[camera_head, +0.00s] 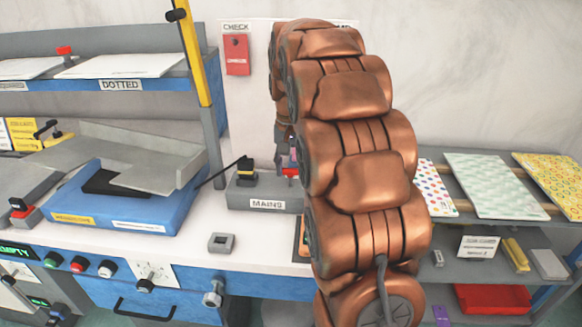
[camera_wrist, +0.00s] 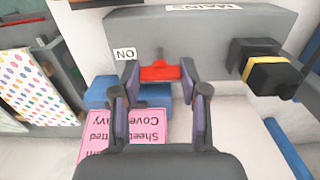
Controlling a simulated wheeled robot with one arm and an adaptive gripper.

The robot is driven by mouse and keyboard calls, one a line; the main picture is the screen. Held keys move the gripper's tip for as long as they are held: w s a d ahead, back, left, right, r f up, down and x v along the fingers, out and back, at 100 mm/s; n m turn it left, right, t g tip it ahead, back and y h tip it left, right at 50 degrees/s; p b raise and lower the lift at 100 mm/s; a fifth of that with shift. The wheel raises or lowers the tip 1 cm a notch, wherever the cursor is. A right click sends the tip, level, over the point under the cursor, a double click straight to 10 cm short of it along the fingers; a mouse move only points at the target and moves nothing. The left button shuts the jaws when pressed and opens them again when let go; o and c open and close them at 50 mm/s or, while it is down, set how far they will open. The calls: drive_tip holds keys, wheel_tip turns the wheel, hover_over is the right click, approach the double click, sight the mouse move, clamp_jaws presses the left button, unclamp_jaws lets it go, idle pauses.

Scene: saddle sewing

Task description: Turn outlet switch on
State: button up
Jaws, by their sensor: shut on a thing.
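The grey outlet box (camera_head: 262,196) labelled MAINS stands on the white worktop against the back panel; it shows upside down in the wrist view (camera_wrist: 210,35). Its red switch (camera_wrist: 160,72) sits on the box's face, beside a small ON label (camera_wrist: 125,54). My gripper (camera_wrist: 160,76) has one purple-padded finger on each side of the red switch and is shut on it. In the head view my copper arm hides the right end of the box, and only a bit of red (camera_head: 290,172) shows there.
A black plug with a yellow band (camera_wrist: 268,72) sits in the box, with its cable running off. A pink card (camera_wrist: 130,135) lies below the fingers. A blue machine (camera_head: 130,205) stands left, and a small grey block (camera_head: 221,243) lies in front on clear worktop.

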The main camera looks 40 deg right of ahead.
sight(291, 169)
idle(0.3)
drive_tip(key=o, duration=1.1)
drive_tip(key=shift+o, duration=0.2)
wheel_tip(291, 169, up, 12)
idle(0.5)
drive_tip(key=shift+s, duration=0.1)
